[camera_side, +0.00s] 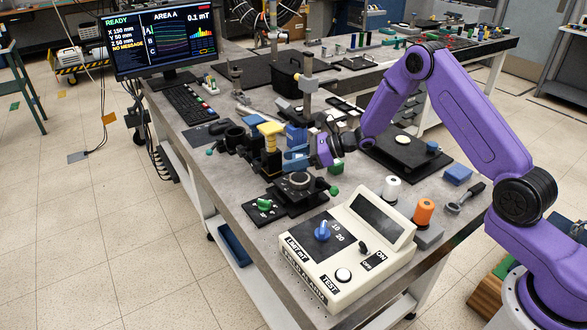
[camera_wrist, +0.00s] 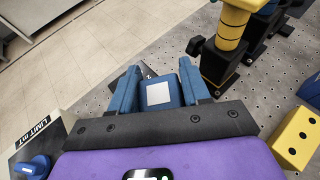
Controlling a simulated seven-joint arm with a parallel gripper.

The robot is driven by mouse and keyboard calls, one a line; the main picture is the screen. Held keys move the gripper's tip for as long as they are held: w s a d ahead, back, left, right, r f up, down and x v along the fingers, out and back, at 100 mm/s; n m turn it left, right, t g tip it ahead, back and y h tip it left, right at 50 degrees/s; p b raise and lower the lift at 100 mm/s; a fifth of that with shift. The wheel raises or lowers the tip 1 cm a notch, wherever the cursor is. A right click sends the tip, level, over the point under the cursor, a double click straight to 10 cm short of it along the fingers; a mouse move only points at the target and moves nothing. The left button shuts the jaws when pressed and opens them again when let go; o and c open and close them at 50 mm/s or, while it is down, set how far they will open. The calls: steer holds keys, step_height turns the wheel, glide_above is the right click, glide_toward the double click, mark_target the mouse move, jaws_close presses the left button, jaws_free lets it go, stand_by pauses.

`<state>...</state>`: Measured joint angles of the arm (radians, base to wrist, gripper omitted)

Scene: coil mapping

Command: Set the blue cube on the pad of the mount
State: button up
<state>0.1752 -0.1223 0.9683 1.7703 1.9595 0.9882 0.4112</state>
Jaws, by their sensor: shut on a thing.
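The blue cube (camera_wrist: 160,92), with a pale square on its face, sits between the two blue fingers of my gripper (camera_wrist: 158,76) in the wrist view. The fingers are shut on it. In the side view my gripper (camera_side: 292,160) is low over the bench, just behind and above a black mount (camera_side: 297,196) with a round grey top (camera_side: 300,180). The cube is hard to tell from the blue fingers there. Whether it touches the mount is unclear. In the wrist view the cube and fingers hide what lies beneath.
A yellow-topped post (camera_side: 270,134) stands close beside my gripper; it also shows in the wrist view (camera_wrist: 231,38). A blue block (camera_side: 296,133) stands behind. A cream control box (camera_side: 345,250) is in front. White (camera_side: 392,188) and orange (camera_side: 425,211) spools stand to the right.

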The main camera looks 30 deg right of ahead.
steer(key=shift+f, duration=1.6)
steer(key=o, duration=1.4)
steer(key=v, duration=1.2)
